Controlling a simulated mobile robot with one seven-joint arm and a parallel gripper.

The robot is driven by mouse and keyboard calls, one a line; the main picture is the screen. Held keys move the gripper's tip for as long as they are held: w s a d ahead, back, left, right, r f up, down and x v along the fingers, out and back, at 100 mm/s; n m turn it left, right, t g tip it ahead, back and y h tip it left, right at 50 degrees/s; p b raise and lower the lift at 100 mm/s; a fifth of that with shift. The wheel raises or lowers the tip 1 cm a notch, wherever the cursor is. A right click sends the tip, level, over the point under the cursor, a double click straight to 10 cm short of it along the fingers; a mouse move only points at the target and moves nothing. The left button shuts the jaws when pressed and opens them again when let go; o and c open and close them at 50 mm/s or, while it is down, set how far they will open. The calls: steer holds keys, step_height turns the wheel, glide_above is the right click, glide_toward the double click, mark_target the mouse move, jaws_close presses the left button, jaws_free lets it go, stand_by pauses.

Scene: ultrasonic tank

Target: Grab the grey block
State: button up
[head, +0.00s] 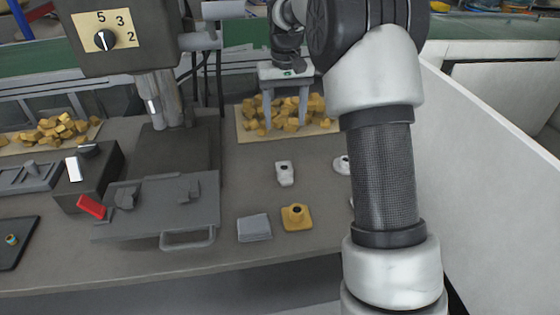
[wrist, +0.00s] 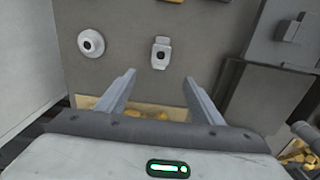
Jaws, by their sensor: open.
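The grey block (head: 254,228) lies on the workbench near its front edge, just left of a yellow part with a round hole (head: 296,217). The block does not show clearly in the wrist view. My gripper (head: 286,127) is open and empty, fingers pointing down, above or in front of the tray of yellow chunks at the back. It is well behind the grey block. In the wrist view the open fingers (wrist: 158,78) point towards a small white part (wrist: 161,52), with nothing between them.
A drill-press-like machine with a grey base plate and handle (head: 188,239) stands left of the block. The white part (head: 284,173) sits between gripper and block. A round white part (wrist: 91,42) lies beside it. A pale wall (head: 490,130) bounds the right. The tray (head: 243,134) holds several chunks.

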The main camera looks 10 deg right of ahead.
mark_target(284, 167)
step_height(284, 167, down, 18)
steer(key=b, duration=0.3)
steer(key=shift+r, duration=0.25)
steer(key=c, duration=1.3)
